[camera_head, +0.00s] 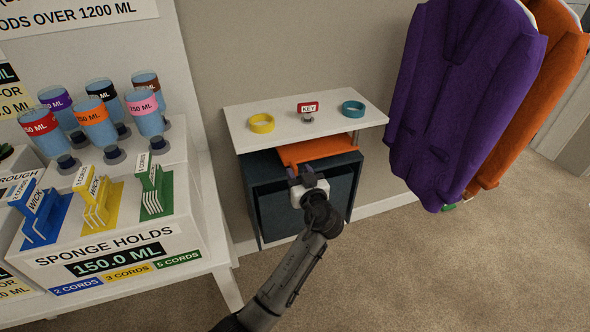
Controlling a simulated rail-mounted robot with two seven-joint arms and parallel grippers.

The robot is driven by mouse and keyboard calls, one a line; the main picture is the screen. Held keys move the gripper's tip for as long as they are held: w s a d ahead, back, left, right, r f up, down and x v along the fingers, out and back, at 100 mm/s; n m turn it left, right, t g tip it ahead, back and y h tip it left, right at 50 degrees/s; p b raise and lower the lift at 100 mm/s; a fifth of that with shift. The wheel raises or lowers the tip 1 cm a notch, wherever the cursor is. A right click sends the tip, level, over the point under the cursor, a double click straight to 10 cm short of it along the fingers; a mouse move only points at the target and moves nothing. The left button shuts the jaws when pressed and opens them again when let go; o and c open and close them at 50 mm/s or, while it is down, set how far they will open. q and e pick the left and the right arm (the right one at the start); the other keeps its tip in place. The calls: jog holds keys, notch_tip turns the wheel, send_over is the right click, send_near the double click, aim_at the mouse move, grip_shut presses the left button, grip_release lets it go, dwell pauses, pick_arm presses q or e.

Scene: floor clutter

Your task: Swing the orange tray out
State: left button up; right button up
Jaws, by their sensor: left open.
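The orange tray (316,148) shows as a flat orange panel just under the white top of a small cabinet, above its dark blue body. Its back part is hidden beneath the white top. My left gripper (300,174) is open in front of the cabinet, close to the tray's front edge. Its fingers point toward the tray and the dark cabinet. I cannot tell whether they touch the tray. My right gripper is not in view.
The white top (355,117) bears a yellow ring (261,123), a teal ring (353,109) and a KEY sign (307,107). A white display table (225,287) with coloured cylinders stands left. Purple (455,100) and orange (545,92) garments hang right. Carpet (440,270) is clear in front.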

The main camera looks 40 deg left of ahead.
aim_at(296, 169)
pick_arm(q)
jog(key=shift+b+x, duration=0.35)
jog(key=shift+x, duration=1.45)
jog(key=shift+c, duration=0.2)
grip_shut()
